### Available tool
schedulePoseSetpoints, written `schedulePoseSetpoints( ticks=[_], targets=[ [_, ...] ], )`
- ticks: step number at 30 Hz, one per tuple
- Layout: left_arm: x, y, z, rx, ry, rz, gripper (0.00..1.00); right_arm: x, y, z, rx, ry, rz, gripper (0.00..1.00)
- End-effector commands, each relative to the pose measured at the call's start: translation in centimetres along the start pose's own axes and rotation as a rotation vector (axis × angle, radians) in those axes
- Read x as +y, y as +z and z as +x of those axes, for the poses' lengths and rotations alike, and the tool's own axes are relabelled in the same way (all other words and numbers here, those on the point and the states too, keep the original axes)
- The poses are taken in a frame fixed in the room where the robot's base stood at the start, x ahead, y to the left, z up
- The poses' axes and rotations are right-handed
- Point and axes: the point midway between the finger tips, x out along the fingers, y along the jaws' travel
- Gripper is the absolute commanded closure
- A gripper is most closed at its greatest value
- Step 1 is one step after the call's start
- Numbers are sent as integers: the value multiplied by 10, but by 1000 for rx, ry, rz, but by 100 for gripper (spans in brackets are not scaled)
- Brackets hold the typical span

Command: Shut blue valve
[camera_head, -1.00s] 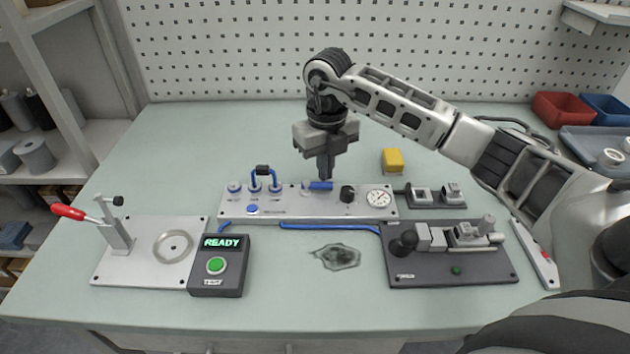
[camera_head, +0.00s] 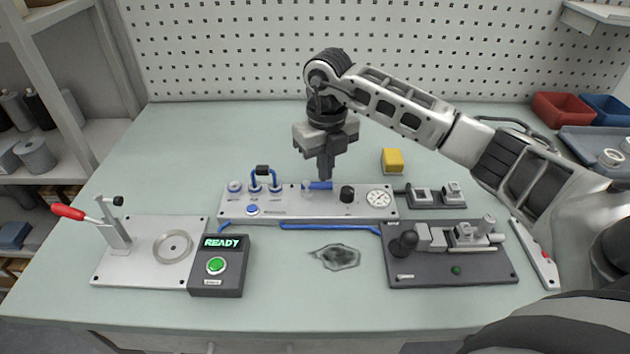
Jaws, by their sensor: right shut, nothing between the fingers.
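The blue valve handle (camera_head: 319,186) sits on the grey metal panel (camera_head: 290,213) in the middle of the table, between the blue fittings and the black knob. The handle lies lengthwise along the panel, left to right. My right gripper (camera_head: 325,177) points straight down over it, its shut fingertips at or just above the handle. I cannot tell whether they touch it. The fingers hold nothing and hide part of the handle's far side. My left gripper is not in view.
A box reading READY (camera_head: 232,280) stands front left, beside a red-handled clamp (camera_head: 68,212). A yellow block (camera_head: 392,160) lies behind. A dark fixture (camera_head: 420,272) stands front right.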

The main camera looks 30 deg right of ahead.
Motion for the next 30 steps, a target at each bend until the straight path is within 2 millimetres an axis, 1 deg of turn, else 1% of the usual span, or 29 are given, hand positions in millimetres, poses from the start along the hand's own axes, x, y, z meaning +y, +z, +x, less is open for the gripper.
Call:
schedulePoseSetpoints(
  ticks=[16,30],
  targets=[
    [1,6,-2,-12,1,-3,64,0,0,1,0,0,0,100],
    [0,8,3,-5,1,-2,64,0,0,10,0,0,0,100]
  ],
)
